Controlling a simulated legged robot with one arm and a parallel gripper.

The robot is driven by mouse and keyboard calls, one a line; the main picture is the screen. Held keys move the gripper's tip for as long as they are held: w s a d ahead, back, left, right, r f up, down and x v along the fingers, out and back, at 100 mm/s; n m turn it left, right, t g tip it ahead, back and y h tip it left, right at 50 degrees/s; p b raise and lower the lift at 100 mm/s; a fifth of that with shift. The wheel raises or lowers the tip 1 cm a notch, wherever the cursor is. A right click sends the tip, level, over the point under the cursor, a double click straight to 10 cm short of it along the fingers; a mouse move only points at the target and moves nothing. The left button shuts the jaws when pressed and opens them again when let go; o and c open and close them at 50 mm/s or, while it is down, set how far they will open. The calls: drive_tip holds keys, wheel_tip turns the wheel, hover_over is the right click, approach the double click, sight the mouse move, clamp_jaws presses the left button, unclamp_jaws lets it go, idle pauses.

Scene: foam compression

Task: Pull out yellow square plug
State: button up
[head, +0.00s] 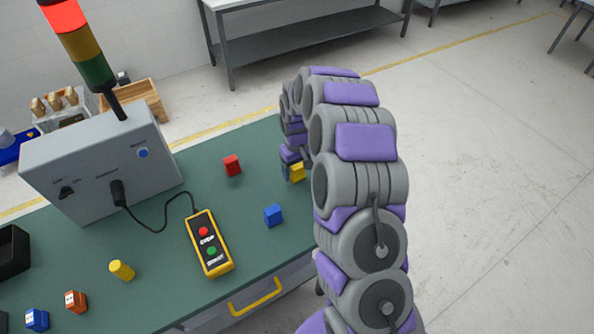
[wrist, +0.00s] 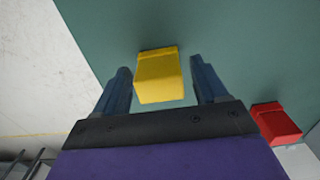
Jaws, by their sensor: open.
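The yellow square plug (head: 298,173) stands on the green table top near its right edge in the head view. In the wrist view the yellow plug (wrist: 158,80) sits between the two blue-grey fingers of my gripper (wrist: 160,65). The fingers are apart, with a visible gap on each side of the plug. In the head view my gripper (head: 290,164) is at the plug, partly hidden by my arm. The lower end of the plug and any hole under it cannot be made out.
A red block (head: 232,165) and a blue block (head: 273,215) stand nearby; the red one also shows in the wrist view (wrist: 277,124). A yellow-black button pendant (head: 209,244), a grey control box (head: 100,170) and a yellow cylinder (head: 121,270) are further left.

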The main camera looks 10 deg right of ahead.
sight(297, 165)
drive_tip(key=c, duration=1.3)
drive_tip(key=shift+r, duration=0.1)
drive_tip(key=shift+r, duration=0.1)
drive_tip(key=shift+r+p, duration=1.15)
drive_tip(key=shift+r, duration=1.7)
